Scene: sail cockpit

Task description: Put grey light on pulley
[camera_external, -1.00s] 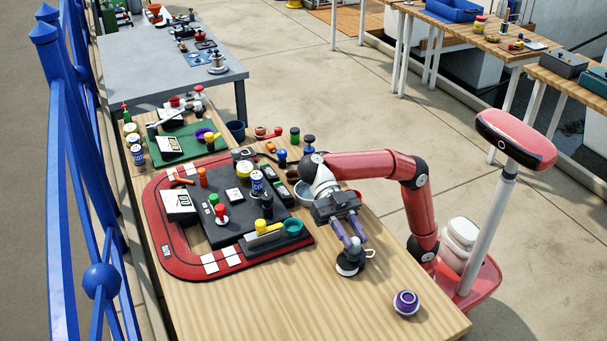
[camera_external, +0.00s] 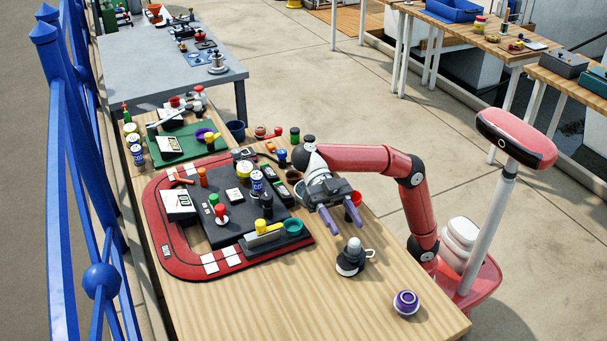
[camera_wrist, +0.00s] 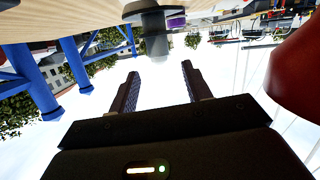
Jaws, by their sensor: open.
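The grey light (camera_external: 354,244) sits upright on top of the black pulley (camera_external: 348,264), which stands on the wooden table with a pale metal hook at its right side. In the wrist view, turned upside down, the light (camera_wrist: 155,42) hangs below the dark disc of the pulley (camera_wrist: 150,17). My gripper (camera_external: 341,222) is open and empty, above and a little behind the light, apart from it. In the wrist view my gripper (camera_wrist: 160,72) has its two fingers spread with a clear gap between them.
A purple round object (camera_external: 405,303) lies near the table's front right corner. A red track mat (camera_external: 165,225) with a dark tray, jars and a teal bowl (camera_external: 293,226) fills the left. A red cup stands behind my gripper.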

